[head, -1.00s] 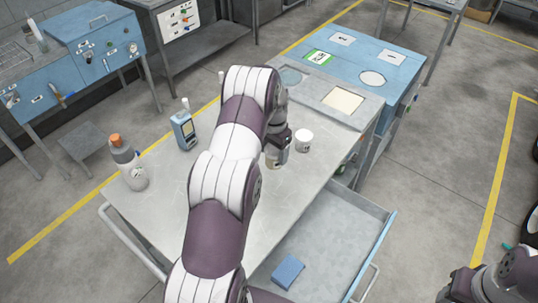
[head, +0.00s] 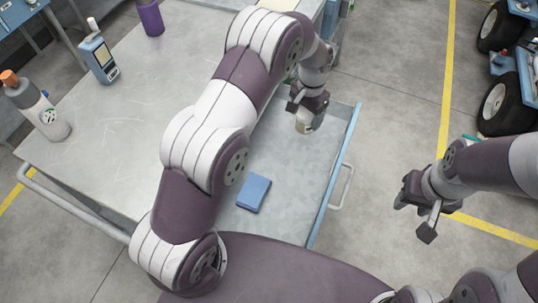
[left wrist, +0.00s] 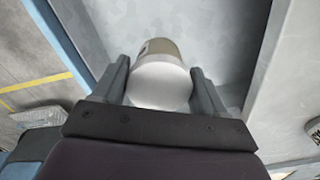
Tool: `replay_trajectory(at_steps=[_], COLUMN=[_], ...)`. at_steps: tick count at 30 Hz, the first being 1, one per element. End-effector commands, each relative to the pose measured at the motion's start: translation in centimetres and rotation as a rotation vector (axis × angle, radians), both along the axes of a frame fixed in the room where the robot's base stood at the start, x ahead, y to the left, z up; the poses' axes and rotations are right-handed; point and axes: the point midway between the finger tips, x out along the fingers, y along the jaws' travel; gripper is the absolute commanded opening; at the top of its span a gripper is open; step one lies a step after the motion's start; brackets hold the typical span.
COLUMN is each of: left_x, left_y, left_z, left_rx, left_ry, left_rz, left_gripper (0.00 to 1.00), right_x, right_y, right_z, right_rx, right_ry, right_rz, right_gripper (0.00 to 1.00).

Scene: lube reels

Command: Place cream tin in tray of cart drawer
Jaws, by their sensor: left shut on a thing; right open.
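My left gripper (head: 307,112) is shut on the cream tin (head: 306,127) and holds it over the far part of the open drawer tray (head: 290,165) of the cart. In the left wrist view, the tin (left wrist: 160,84) sits between the two fingers, with its pale round end towards the camera and a cream-olive side beyond. I cannot tell the gap between tin and tray floor. My right gripper (head: 414,219) is open and empty, out over the floor to the right of the drawer.
A blue box-like item (head: 254,192) lies in the near part of the tray. The cart top (head: 120,130) bears an orange-capped bottle (head: 40,108), a blue meter (head: 99,60) and a purple container (head: 150,18). Black wheels (head: 495,105) stand at the right.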

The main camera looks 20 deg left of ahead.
Motion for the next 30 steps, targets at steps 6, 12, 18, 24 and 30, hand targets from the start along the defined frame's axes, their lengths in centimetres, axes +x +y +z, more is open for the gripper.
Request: replay_trajectory(at_steps=[6, 12, 18, 24, 30], left_x=[-0.1, 0.0, 0.0, 0.0, 0.0], left_y=[0.1, 0.1, 0.1, 0.1, 0.1], left_z=[-4.3, -7.8, -8.3, -8.7, -8.6], left_rx=[0.001, 0.000, 0.000, 0.000, 0.000], left_ry=[0.004, 0.003, 0.001, 0.002, 0.002], left_rz=[0.004, 0.004, 0.003, 0.003, 0.003], left_gripper=[0.37, 0.37, 0.37, 0.75, 0.98], right_x=[0.0, 0.0, 0.0, 0.0, 0.0], right_y=[0.0, 0.0, 0.0, 0.0, 0.0], right_z=[0.8, 1.2, 1.2, 0.9, 1.0], right_rx=[0.000, 0.000, 0.000, 0.000, 0.000], right_ry=[0.000, 0.000, 0.000, 0.000, 0.000], right_rz=[0.000, 0.000, 0.000, 0.000, 0.000], right_gripper=[0.43, 0.43, 0.43, 0.43, 0.43])
